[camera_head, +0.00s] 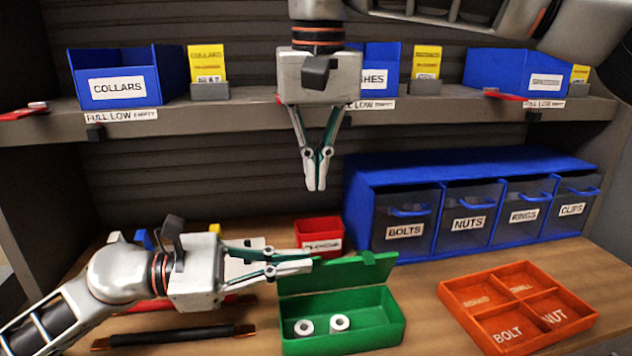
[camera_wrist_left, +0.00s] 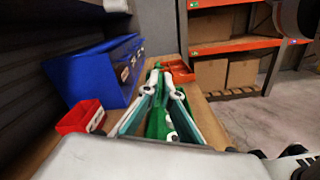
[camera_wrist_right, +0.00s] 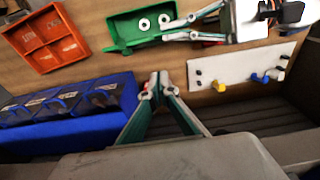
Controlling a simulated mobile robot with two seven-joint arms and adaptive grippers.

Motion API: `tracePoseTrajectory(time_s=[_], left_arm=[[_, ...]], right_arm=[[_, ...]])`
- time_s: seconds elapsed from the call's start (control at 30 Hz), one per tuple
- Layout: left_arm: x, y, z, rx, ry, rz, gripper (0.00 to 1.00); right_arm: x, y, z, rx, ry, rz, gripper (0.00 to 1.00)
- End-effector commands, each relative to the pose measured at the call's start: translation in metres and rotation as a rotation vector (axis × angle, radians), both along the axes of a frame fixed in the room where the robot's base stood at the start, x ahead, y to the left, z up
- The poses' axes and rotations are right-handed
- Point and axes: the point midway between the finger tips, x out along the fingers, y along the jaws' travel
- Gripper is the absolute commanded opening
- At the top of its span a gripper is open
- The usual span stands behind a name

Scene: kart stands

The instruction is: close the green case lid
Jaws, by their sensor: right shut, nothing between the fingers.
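The green case (camera_head: 345,322) stands on the bench with its lid (camera_head: 340,275) raised at the back edge, a tab on its top. Two white rings (camera_head: 322,325) lie inside. My left gripper (camera_head: 313,262) reaches in from the left, its fingertips overlapping the lid's upper left corner; whether they touch it is unclear. Its fingertips are close together, and any narrow gap between them is unclear. The case also shows beyond its fingers in the left wrist view (camera_wrist_left: 157,122). My right gripper (camera_head: 316,188) is shut and empty, pointing down above and behind the case.
An orange divided tray (camera_head: 462,291) lies right of the case. A red bin (camera_head: 318,228) and blue drawer unit (camera_head: 480,165) stand behind. A shelf with blue boxes (camera_head: 130,78) runs above. Bare bench shows between case and tray.

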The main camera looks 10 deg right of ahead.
Motion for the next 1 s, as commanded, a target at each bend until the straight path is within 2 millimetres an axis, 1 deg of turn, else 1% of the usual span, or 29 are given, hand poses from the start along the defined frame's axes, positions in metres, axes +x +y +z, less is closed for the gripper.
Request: tracePoseTrajectory(time_s=[0.03,0.1,0.4,0.5,0.7,1.0], left_arm=[[0.0,0.0,0.0,0.0,0.0,0.0,0.0],[0.0,0.0,0.0,0.0,0.0,0.0,0.0],[0.0,0.0,0.0,0.0,0.0,0.0,0.0],[0.0,0.0,0.0,0.0,0.0,0.0,0.0],[0.0,0.0,0.0,0.0,0.0,0.0,0.0],[0.0,0.0,0.0,0.0,0.0,0.0,0.0]], right_arm=[[0.001,-0.001,-0.011,0.0,0.006,0.001,0.0],[0.002,0.0,-0.025,0.001,0.007,0.001,0.0],[0.007,0.0,-0.082,0.002,0.005,0.001,0.0],[-0.008,0.0,-0.083,0.003,0.002,0.002,0.0],[-0.024,0.0,-0.089,0.003,0.001,0.0,0.0],[-0.029,0.0,-0.091,0.003,0.001,-0.002,0.0]])
